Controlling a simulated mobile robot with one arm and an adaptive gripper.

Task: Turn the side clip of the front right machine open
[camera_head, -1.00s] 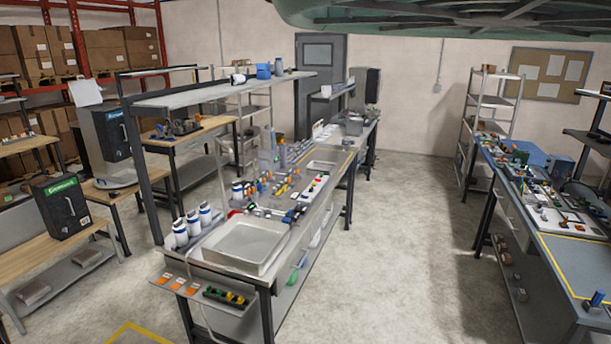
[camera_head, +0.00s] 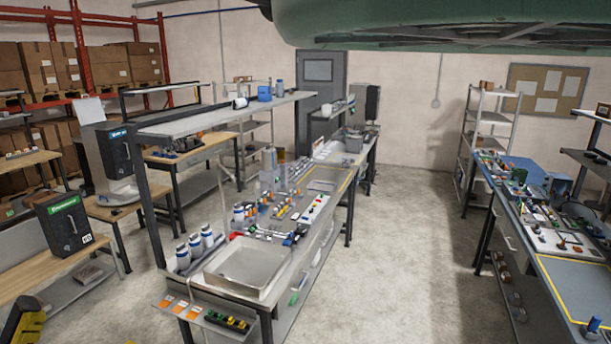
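A black machine (camera_head: 65,226) with a green label stands on the wooden bench at the left, with a small lever on its front. A second machine (camera_head: 112,160), dark-fronted and with a blue label, stands behind it to the right on another wooden bench. I cannot tell which of them is the front right machine. No side clip can be made out on either at this size. My gripper is not clearly in view. A yellow and black piece (camera_head: 22,325) shows at the bottom left corner, cut off by the frame; I cannot tell what it is.
A long workbench with a grey tray (camera_head: 248,268), white bottles (camera_head: 195,247) and many small parts stands in the middle. A blue-topped table (camera_head: 585,285) stands at the right. The concrete floor (camera_head: 410,260) between them is clear.

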